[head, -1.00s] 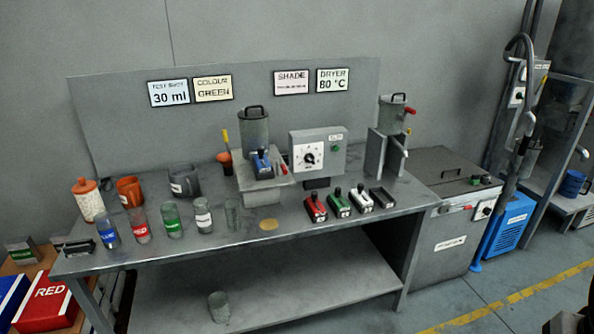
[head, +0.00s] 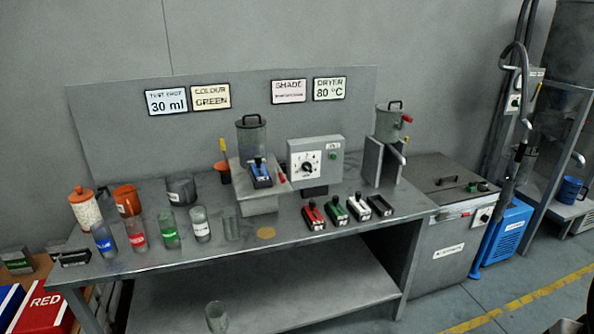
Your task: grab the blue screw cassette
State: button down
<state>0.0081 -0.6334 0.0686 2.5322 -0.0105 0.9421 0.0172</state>
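The blue screw cassette (head: 261,174) sits on the grey raised block (head: 259,204) near the middle of the bench, in front of a clear lidded hopper (head: 252,137). It has a dark knob standing up at its far end and a pale front. Nothing is gripping it.
Red (head: 313,215), green (head: 336,210) and white (head: 358,207) cassettes and an empty dark tray (head: 380,205) stand right of the block. A dial box (head: 316,160) is close beside it. Labelled beakers (head: 169,229) line the left front.

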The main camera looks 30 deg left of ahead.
dwell(0.4)
jog(key=c, duration=0.8)
grip_release()
jog(key=shift+c, duration=0.2)
jog(key=shift+w+r, duration=0.1)
